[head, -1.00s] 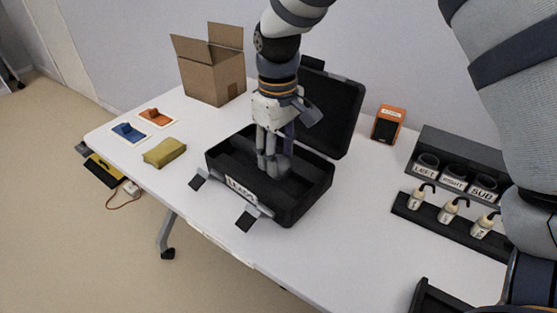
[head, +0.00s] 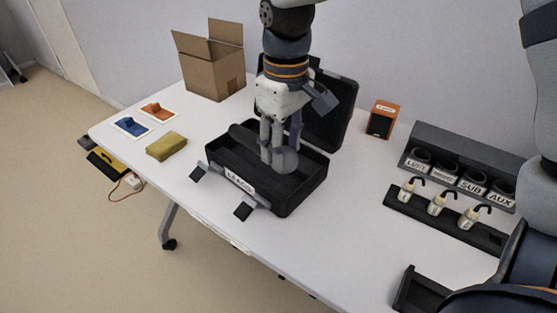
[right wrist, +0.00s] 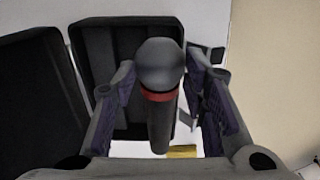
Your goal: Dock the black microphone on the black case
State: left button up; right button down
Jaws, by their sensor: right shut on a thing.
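The black case (head: 222,178) lies open on the table, its lid raised at the back right; it also shows in the right wrist view (right wrist: 97,45). My right gripper (head: 279,158) reaches down over the case's interior and is shut on the microphone. In the right wrist view the microphone (right wrist: 159,115) has a grey ball head, a red ring and a dark body between my fingers (right wrist: 160,90). In the head view its grey head (head: 286,163) shows at the fingertips. Whether it touches the case floor I cannot tell. My left gripper is not in view.
A cardboard box (head: 213,80) stands at the back left, near a yellow-green cloth or sponge (head: 166,146). An orange speaker (head: 381,119) stands behind the case. A labelled dark rack (head: 430,135) and a strip of white plugs (head: 400,207) lie to the right.

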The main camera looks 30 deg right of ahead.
jog(key=w+d+f, duration=0.1)
jog(key=f, duration=0.1)
jog(key=w+d+f+b, duration=0.1)
jog(key=w+f, duration=0.1)
jog(key=w+d+f, duration=0.1)
jog(key=f, duration=0.1)
jog(key=shift+w+d+f, duration=0.15)
jog(key=shift+w+f, duration=0.1)
jog(key=shift+w, duration=0.1)
jog(key=f, duration=0.2)
jog(key=f+b, duration=0.1)
jog(key=shift+w+d+f, duration=0.3)
jog(key=shift+w+f, duration=0.05)
jog(key=shift+f, duration=0.05)
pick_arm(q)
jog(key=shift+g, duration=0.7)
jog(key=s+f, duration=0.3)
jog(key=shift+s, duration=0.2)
pick_arm(e)
jog(key=shift+r, duration=0.1)
jog(key=c, duration=1)
grip_release()
jog(key=shift+o, duration=0.2)
